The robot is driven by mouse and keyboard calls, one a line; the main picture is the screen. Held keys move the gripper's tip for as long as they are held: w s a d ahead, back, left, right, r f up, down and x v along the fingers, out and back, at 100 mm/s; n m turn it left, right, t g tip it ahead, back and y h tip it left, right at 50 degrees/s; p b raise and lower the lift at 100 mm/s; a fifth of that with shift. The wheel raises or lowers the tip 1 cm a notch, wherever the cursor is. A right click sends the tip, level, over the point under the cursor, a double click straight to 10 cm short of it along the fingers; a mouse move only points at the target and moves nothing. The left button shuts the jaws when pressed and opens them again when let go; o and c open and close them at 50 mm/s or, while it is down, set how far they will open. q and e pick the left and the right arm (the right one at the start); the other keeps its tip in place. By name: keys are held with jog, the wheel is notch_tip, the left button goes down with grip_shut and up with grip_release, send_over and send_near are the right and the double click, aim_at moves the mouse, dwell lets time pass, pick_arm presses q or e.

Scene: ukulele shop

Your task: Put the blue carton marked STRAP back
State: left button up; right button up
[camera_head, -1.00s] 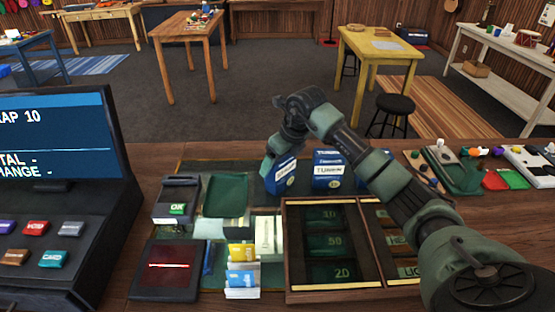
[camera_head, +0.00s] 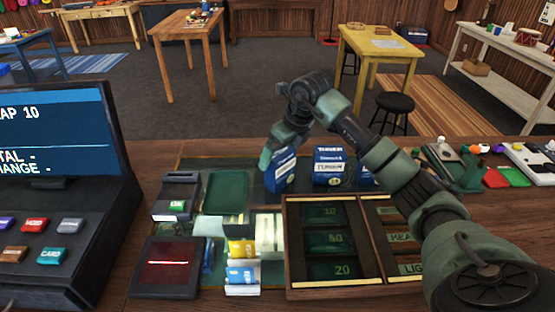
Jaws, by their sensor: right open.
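Several blue-and-white cartons stand in a row on the dark mat at the back of the counter. The left carton (camera_head: 283,177) stands beside my gripper, and its lettering is too small to read surely. The middle carton (camera_head: 328,167) appears to read TUNER. A third carton (camera_head: 364,177) is mostly hidden by my right arm. I cannot tell which one is marked STRAP. My right gripper (camera_head: 268,157) is open, pointing down at the left carton's upper left edge; whether it touches is unclear. My left gripper is out of view.
A register screen (camera_head: 48,140) ending in "AP 10" stands at left. A card terminal (camera_head: 177,195), green tray (camera_head: 226,192), red scanner pad (camera_head: 165,266) and small card holder (camera_head: 242,290) lie in front. A wooden compartment tray (camera_head: 290,250) is at centre right.

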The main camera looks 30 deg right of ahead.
jog(key=b+v, duration=0.1)
jog(key=v, duration=0.8)
jog(key=shift+s, duration=0.1)
dwell(2.1)
